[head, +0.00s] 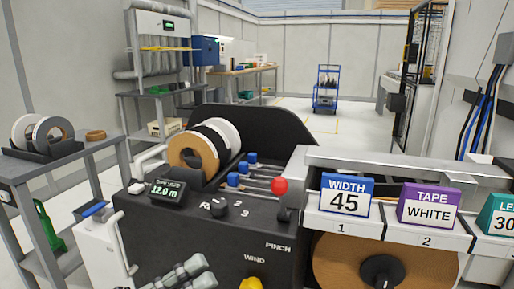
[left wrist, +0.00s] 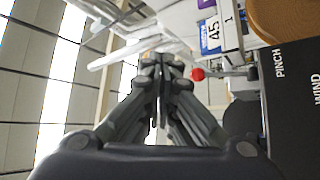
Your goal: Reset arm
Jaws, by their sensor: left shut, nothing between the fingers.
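My left gripper (head: 190,268) shows at the bottom of the head view, in front of the lower black panel of the edge banding machine (head: 232,240). Its grey fingers are together and empty. In the left wrist view the gripper's fingertips (left wrist: 161,62) meet with nothing between them. The red knob (left wrist: 198,74) shows just right of the fingertips there, and in the head view the red knob (head: 280,186) stands above the panel. My right gripper is not in view.
The machine carries tape rolls (head: 194,151), a display (head: 167,192) reading 12.0 m, and WIDTH 45 (head: 345,195) and TAPE WHITE (head: 429,206) signs. A yellow knob (head: 251,284) is right of my left gripper. A grey side table (head: 75,160) holds more rolls. A blue cart (head: 327,90) stands far back.

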